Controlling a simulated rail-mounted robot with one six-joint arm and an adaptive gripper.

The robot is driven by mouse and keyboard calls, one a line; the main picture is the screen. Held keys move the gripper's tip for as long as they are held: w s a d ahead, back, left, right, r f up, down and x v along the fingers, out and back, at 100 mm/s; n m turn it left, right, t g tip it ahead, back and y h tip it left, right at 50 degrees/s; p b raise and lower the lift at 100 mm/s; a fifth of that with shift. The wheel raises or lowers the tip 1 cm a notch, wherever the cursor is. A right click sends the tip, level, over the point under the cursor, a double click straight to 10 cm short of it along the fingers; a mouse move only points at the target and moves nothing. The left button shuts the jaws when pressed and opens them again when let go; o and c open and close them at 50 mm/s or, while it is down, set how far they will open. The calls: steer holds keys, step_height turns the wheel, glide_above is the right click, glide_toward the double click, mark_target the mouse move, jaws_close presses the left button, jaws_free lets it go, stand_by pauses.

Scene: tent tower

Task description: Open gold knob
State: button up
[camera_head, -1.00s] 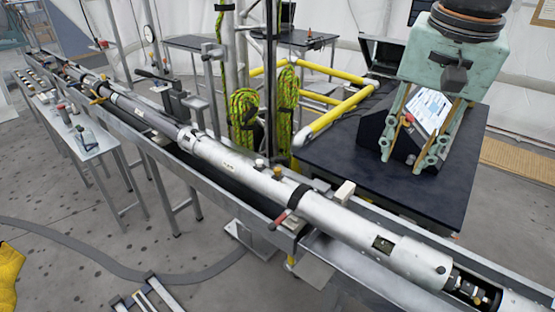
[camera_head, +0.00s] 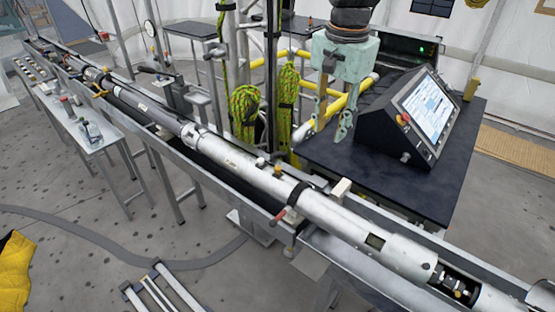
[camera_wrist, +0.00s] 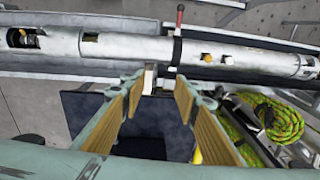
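The long white tube (camera_head: 240,160) lies along the metal trough. A small gold knob (camera_head: 277,171) stands on top of it, beside a paler knob (camera_head: 260,162). In the wrist view the gold knob (camera_wrist: 207,57) shows right of the red-handled lever (camera_wrist: 179,18), and the paler knob (camera_wrist: 229,60) is further right. My gripper (camera_head: 333,130) is open and empty, fingers pointing down, above the dark table's left side, to the right of and behind the knob. In the wrist view my gripper (camera_wrist: 162,85) has a clear gap between its fingers, apart from the tube.
A white block (camera_head: 341,188) sits on the trough's edge near the clamp. A console with a lit screen (camera_head: 425,108) stands on the dark table (camera_head: 440,180) at right. Yellow-green rope coils (camera_head: 244,105) hang on a frame behind the tube. A yellow rail (camera_head: 312,128) runs near my gripper.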

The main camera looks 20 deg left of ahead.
steer(key=w+a+f+p, duration=0.3)
steer(key=w+a, duration=0.1)
steer(key=a, duration=0.4)
steer(key=m+g+p, duration=0.1)
steer(key=m+p, duration=0.1)
steer(key=p, duration=0.2)
glide_above(278, 168)
step_height(278, 168, down, 6)
steer(key=shift+a+r, duration=0.1)
steer(key=shift+r, duration=0.05)
steer(key=shift+f+p, duration=0.6)
steer(key=shift+f, duration=6.25)
steer(key=shift+c, duration=0.3)
steer(key=c, duration=0.8)
